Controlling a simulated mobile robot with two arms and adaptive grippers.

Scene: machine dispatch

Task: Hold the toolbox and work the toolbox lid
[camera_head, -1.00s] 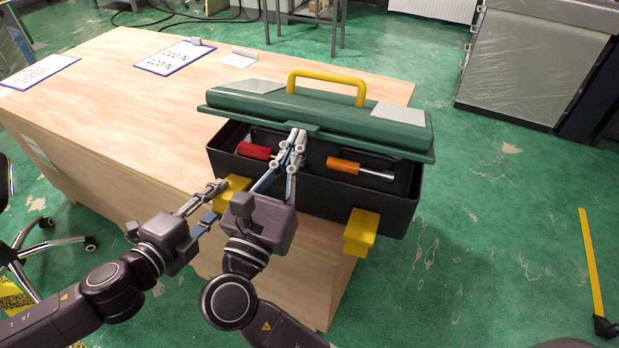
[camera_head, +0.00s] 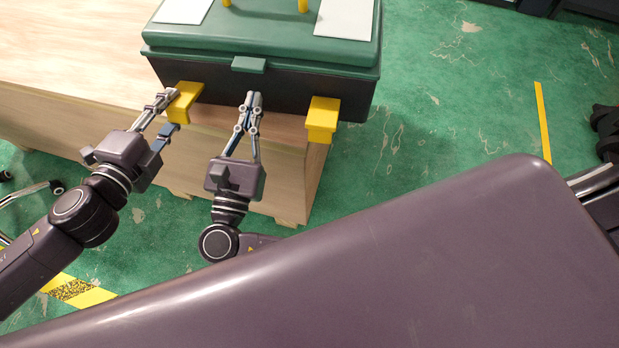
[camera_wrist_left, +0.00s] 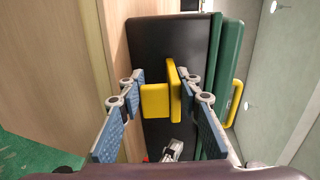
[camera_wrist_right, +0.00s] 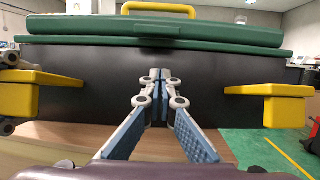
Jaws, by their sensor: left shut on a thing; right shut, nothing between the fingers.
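The toolbox has a black body (camera_head: 275,88), a green lid (camera_head: 260,45) with a green front tab (camera_head: 248,65), and yellow side brackets. In the head view the lid lies down on the body and no tools show inside. My left gripper (camera_head: 170,100) is shut on the left yellow bracket (camera_head: 186,100); the bracket also shows between its fingers in the left wrist view (camera_wrist_left: 156,100). My right gripper (camera_head: 254,97) is shut and empty, in front of the body, below the tab. Its fingertips (camera_wrist_right: 160,76) also show in the right wrist view. I cannot tell whether they touch the body.
The toolbox stands at the edge of a wooden table (camera_head: 60,65). The right yellow bracket (camera_head: 322,118) is free. Green floor (camera_head: 440,110) lies open to the right. Part of my own body fills the lower right of the head view.

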